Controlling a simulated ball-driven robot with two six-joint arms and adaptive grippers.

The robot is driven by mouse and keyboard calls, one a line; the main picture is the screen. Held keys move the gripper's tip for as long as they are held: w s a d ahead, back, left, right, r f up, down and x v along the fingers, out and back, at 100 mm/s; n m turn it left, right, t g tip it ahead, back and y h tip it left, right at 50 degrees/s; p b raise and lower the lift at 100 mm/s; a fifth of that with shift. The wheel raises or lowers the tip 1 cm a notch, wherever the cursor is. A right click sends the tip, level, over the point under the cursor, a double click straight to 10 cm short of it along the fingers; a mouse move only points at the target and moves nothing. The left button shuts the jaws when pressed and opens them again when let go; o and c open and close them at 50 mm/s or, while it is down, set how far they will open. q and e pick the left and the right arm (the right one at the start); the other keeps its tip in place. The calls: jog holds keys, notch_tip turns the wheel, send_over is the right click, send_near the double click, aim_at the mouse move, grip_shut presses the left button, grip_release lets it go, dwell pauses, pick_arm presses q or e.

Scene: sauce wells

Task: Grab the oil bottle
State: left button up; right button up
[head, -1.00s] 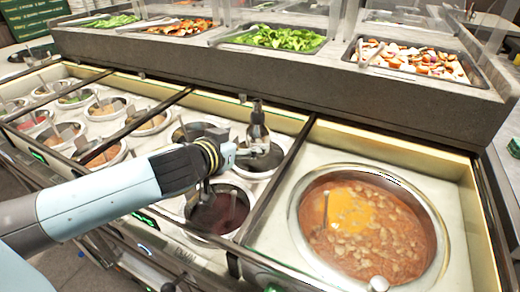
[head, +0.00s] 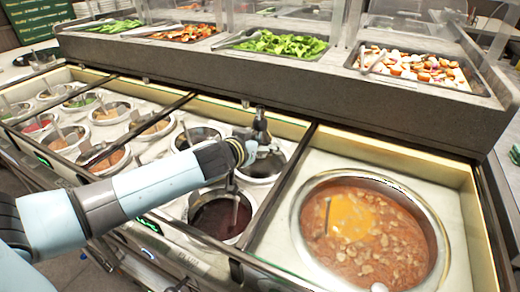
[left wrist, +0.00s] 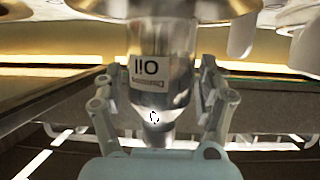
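The oil bottle (head: 261,124) stands by the back well, with its dark top showing just beyond my left gripper (head: 252,146) in the head view. In the left wrist view the bottle (left wrist: 162,95) appears upside down, clear, with a white label reading "Oil". The left gripper's fingers (left wrist: 160,72) are spread on both sides of the bottle, with a small gap seeming to show on each side. In the head view the gripper hides the bottle's lower part. My right gripper is not in view.
A dark red sauce well (head: 222,215) with a ladle lies in front of the gripper. A large soup pot (head: 437,250) is to the right, past a metal divider. Several smaller sauce wells are left. A raised counter (head: 280,72) with food trays runs behind.

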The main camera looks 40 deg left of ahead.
pick_arm(q)
jog(key=c, duration=1.4)
grip_shut()
jog(key=shift+r, duration=0.1)
